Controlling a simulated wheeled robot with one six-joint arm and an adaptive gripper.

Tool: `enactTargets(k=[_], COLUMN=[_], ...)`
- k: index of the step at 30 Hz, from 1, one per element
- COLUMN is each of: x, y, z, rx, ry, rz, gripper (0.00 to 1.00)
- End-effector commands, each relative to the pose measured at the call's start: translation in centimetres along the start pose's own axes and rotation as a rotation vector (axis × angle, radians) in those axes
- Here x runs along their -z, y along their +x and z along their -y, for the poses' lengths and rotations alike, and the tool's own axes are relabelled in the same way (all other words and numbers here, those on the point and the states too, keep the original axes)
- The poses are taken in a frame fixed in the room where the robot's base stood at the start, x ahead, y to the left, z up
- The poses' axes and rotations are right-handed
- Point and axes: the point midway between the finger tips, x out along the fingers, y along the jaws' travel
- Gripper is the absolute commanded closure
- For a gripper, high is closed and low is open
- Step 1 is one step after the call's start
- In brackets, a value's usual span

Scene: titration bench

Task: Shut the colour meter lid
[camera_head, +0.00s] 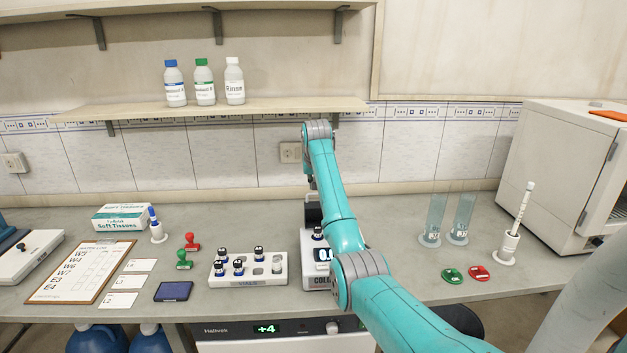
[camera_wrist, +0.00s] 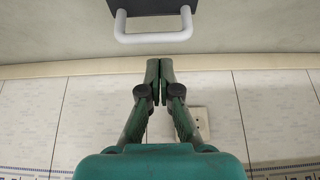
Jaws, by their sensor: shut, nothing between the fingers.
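The colour meter (camera_head: 315,275) is a white box with a lit display in the middle of the bench, in the head view, partly covered by my arm. A dark-capped vial (camera_head: 318,233) shows at its top. Its dark lid (camera_head: 313,211) stands raised at the back. In the wrist view the dark lid (camera_wrist: 155,6) is at the top edge with a pale grey bar handle (camera_wrist: 153,37). My gripper (camera_wrist: 159,62) is shut and empty, its tips just below the handle in that picture; I cannot tell whether they touch it. In the head view my arm hides the gripper.
A white vial rack (camera_head: 247,282) stands left of the meter. A shelf (camera_head: 230,108) hangs above the bench.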

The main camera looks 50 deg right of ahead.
Motion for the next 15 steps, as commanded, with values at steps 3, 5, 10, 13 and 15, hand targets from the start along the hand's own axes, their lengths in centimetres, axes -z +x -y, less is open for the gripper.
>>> enactTargets(k=[3,5,10,13,15], x=[-0.9,-1.2,-2.0,-2.1,-2.1], y=[-0.3,-0.5,-0.7,-0.8,-0.8], z=[0.0,0.0,0.0,0.0,0.0], rx=[0.000,0.000,0.000,0.000,0.000], ry=[0.000,0.000,0.000,0.000,0.000], rz=[-0.001,-0.002,-0.001,0.000,0.000], gripper=[1.00,1.00,1.00,1.00,1.00])
